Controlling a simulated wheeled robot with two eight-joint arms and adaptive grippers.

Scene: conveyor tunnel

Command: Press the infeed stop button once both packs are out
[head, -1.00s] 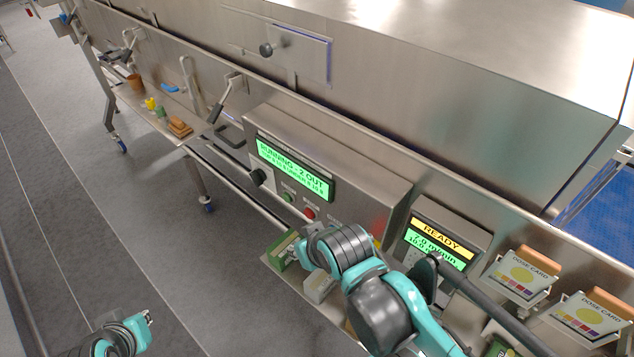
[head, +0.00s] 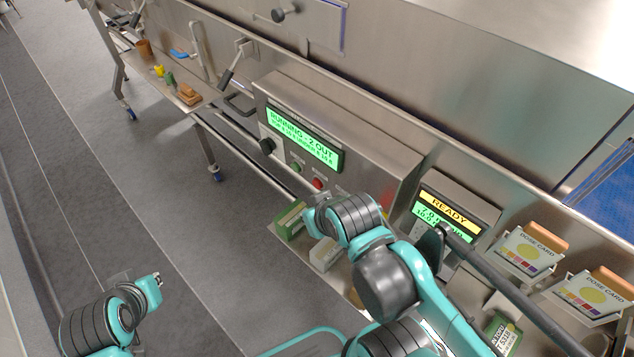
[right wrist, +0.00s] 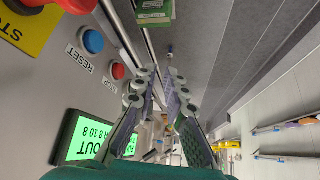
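The control panel (head: 385,185) has a lit green display (head: 302,139) reading "RUNNING - 2 OUT". Below it are a green button (head: 297,168) and a red button (head: 318,184). In the right wrist view the red button (right wrist: 118,71), labelled "STOP", is left of the fingertips, beside a blue reset button (right wrist: 93,41). My right gripper (right wrist: 160,78) is empty, its fingers apart, just off the panel face. A green pack (head: 289,222) and a white pack (head: 325,254) rest on the tray below the panel. My left gripper (head: 156,282) is over the floor, away from the panel.
A large red stop knob on a yellow plate (right wrist: 28,28) is near the blue button. A black knob (head: 266,146) is left of the green button. A "READY" display unit (head: 447,205) and card holders (head: 527,250) stand to the right. Floor (head: 130,200) is clear.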

